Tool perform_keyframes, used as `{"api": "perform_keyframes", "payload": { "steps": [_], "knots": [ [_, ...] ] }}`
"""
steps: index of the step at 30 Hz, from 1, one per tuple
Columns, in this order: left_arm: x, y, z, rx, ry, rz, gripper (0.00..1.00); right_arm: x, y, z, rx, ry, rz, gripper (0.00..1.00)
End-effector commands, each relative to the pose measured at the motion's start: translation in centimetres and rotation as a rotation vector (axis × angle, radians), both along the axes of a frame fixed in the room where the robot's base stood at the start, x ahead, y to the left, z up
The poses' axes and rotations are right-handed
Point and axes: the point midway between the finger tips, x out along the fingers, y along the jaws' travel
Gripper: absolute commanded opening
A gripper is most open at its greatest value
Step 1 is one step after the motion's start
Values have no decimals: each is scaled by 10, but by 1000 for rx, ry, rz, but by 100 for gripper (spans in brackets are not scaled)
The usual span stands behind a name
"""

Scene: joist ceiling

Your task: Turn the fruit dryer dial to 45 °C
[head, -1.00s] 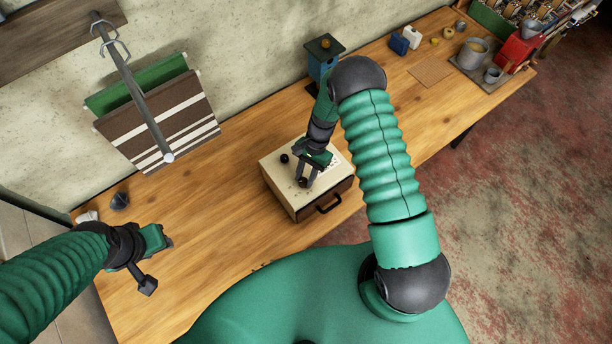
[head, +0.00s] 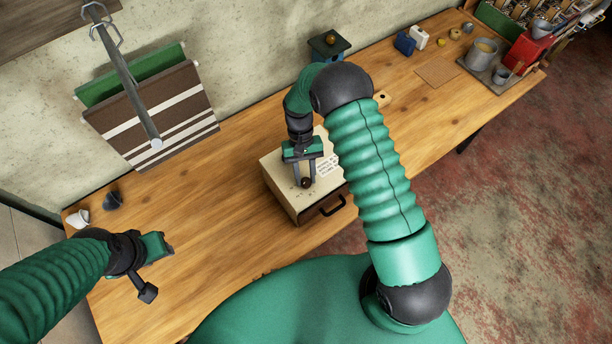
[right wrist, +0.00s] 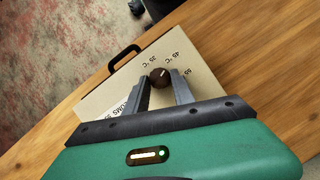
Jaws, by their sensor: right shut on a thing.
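The fruit dryer (head: 290,198) is a cream box with a dark front handle, standing on the wooden bench. Its dark round dial (head: 306,183) is on the top face near the front. My right gripper (head: 305,178) reaches down from above and is shut on the dial, one finger on each side. In the right wrist view the dial (right wrist: 160,77) carries a pale pointer line toward the upper right, roughly at the "45 °C" print (right wrist: 173,60). A "35 °C" print (right wrist: 150,62) lies left of it. My left gripper (head: 163,249) is over the bench's left part, its jaws unclear.
A blue box with a dark lid (head: 330,44) stands behind my right arm. A striped cloth (head: 155,115) hangs from a rail at the wall. Small dark and white items (head: 113,200) lie at the bench's left end. The bench left of the dryer is clear.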

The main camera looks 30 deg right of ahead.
Motion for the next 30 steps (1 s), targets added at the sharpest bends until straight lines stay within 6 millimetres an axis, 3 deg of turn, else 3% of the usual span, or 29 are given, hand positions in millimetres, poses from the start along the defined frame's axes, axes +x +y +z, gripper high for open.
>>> {"api": "perform_keyframes", "payload": {
  "steps": [10, 25, 26, 30],
  "knots": [
    [0, 0, -6, 0, 0, 0, 36, -3, 2, 0, 5, 10, 132, 0],
    [0, 0, -6, 0, 0, 0, 36, -4, 0, 0, 4, 12, 150, 0],
    [0, 0, -6, 0, 0, 0, 36, -4, 0, 0, 4, 12, 149, 31],
    [0, 0, -6, 0, 0, 0, 36, -3, 0, 0, 3, 9, 149, 49]
  ]
}}
